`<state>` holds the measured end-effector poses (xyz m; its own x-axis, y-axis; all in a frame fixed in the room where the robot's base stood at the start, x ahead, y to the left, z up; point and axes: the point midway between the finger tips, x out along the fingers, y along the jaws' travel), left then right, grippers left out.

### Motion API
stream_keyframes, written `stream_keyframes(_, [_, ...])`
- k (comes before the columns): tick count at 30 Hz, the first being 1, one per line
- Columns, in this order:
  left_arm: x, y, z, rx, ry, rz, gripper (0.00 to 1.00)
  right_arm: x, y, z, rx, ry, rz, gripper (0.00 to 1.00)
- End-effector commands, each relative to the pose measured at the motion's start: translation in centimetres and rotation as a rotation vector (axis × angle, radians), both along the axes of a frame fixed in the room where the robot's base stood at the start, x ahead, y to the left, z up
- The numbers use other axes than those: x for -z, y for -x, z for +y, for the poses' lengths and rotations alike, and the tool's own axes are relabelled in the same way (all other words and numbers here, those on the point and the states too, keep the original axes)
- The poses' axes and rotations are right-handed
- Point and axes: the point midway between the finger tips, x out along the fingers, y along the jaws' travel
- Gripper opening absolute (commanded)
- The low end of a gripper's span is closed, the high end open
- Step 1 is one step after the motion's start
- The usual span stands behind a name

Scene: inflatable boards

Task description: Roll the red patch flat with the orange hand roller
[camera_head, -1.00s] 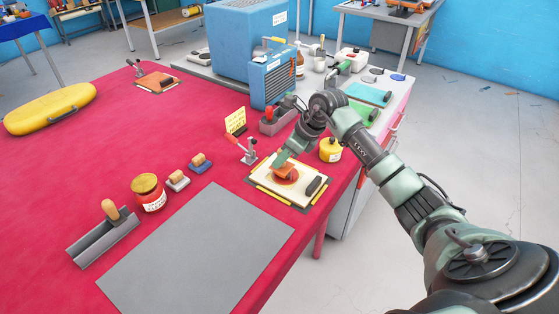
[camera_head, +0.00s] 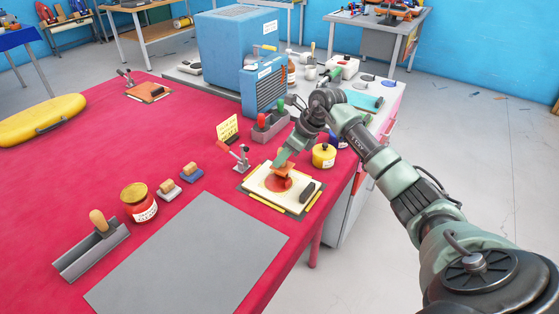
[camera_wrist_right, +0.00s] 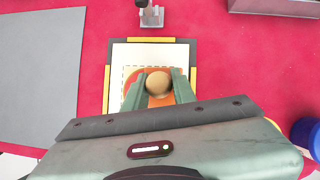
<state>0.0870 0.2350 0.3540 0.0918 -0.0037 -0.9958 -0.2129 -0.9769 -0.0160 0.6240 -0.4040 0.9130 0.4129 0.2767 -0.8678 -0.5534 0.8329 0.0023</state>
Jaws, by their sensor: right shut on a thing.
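The red patch (camera_head: 276,184) lies on a cream board (camera_head: 258,184) with yellow edge strips, near the right edge of the red table. My right gripper (camera_head: 284,162) is above the far side of the patch, shut on the orange hand roller (camera_head: 281,171). In the right wrist view, the roller's round wooden knob (camera_wrist_right: 158,83) sits between the two fingers. The orange part below the knob is partly hidden by the fingers. I cannot tell whether the roller touches the patch. My left gripper is not in view.
A black handle (camera_head: 307,192) sits at the board's right side. A yellow-lidded jar (camera_head: 323,156) and a toggle clamp (camera_head: 240,157) stand close by. A grey mat (camera_head: 190,255) lies in front. A blue machine (camera_head: 240,55) stands behind.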

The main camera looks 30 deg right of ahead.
Motion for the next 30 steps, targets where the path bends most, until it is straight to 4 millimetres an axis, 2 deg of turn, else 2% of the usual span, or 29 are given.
stream_keyframes(5, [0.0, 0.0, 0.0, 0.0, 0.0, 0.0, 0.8, 0.1, 0.1, 0.0, -0.001, 0.001, 0.003, 0.0])
stream_keyframes(30, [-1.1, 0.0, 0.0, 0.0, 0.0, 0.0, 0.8, 0.1, 1.5, 3.4, -0.001, 0.001, 0.003, 0.0])
